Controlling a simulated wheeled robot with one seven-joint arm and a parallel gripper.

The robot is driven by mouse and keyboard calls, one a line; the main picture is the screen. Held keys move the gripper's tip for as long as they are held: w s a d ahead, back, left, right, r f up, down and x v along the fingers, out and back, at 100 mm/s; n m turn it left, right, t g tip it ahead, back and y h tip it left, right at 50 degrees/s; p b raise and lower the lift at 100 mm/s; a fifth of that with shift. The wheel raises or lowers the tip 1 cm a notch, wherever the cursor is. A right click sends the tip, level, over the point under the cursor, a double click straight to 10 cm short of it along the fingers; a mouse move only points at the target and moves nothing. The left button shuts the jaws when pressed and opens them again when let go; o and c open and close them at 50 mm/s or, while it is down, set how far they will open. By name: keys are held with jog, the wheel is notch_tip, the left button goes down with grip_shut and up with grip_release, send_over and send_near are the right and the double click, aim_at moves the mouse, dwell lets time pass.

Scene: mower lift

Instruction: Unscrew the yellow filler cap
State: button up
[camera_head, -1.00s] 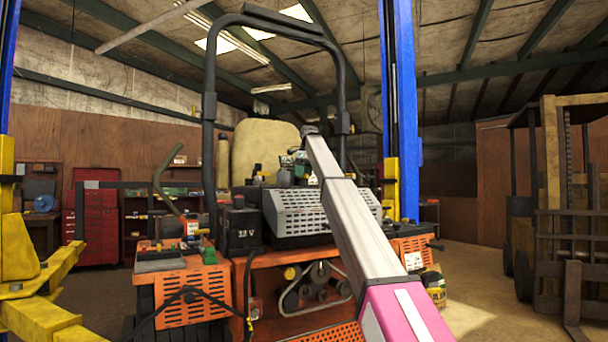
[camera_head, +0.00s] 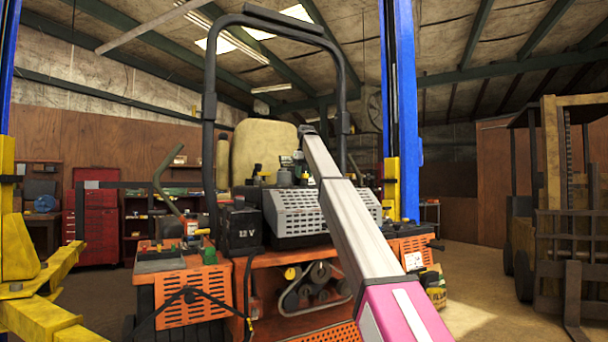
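The orange mower (camera_head: 185,290) stands ahead with its engine side facing me. A small round yellow cap (camera_head: 290,272) shows low at the front of the engine, left of the belt pulleys. Another small yellow part (camera_head: 265,175) sits on top, behind the grey slotted cover (camera_head: 292,212). I cannot tell which one is the filler cap. My arm rises from the lower right across the mower. My gripper (camera_head: 299,160) is small and partly hidden behind my arm, near the top of the engine. Its fingers and any contact with a cap cannot be made out.
A black 12 V battery (camera_head: 240,230) is left of the cover. A black roll bar (camera_head: 209,130) arches over the mower. A blue lift post (camera_head: 402,120) and yellow lift arms (camera_head: 35,275) flank it. A forklift (camera_head: 570,220) stands right. Open floor lies between mower and forklift.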

jog(key=o, duration=0.4)
jog(key=c, duration=0.5)
jog(key=n, duration=0.4)
jog(key=shift+w+y, duration=0.1)
jog(key=shift+y, duration=0.2)
jog(key=shift+n+g, duration=0.3)
jog(key=shift+n, duration=0.9)
jog(key=shift+n, duration=1.4)
